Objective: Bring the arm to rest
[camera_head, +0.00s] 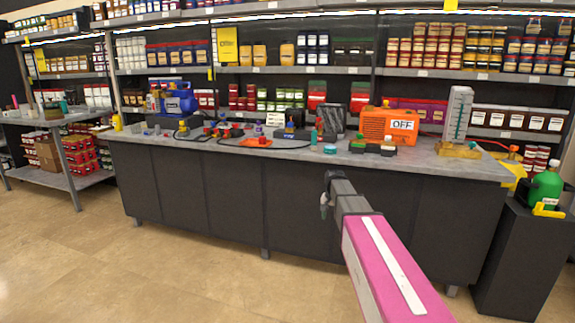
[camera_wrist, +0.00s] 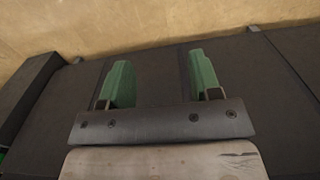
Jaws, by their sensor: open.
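My gripper (camera_wrist: 160,85) shows in the wrist view with its two green fingers apart and nothing between them. Behind the fingers are the dark front panels of the workbench and a strip of tan floor. In the head view my pink and grey arm reaches from the lower right toward the bench front. The gripper end (camera_head: 326,195) is in front of the dark cabinet panels, below the level of the bench top. I cannot tell the exact gap between gripper and panels.
The grey workbench (camera_head: 440,163) carries a blue pump (camera_head: 178,101), an orange box marked OFF (camera_head: 388,126), a gauge stand (camera_head: 458,112) and hoses. A dark pedestal (camera_head: 515,260) with a green bottle (camera_head: 545,187) stands at right. The floor (camera_head: 150,270) at left is clear.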

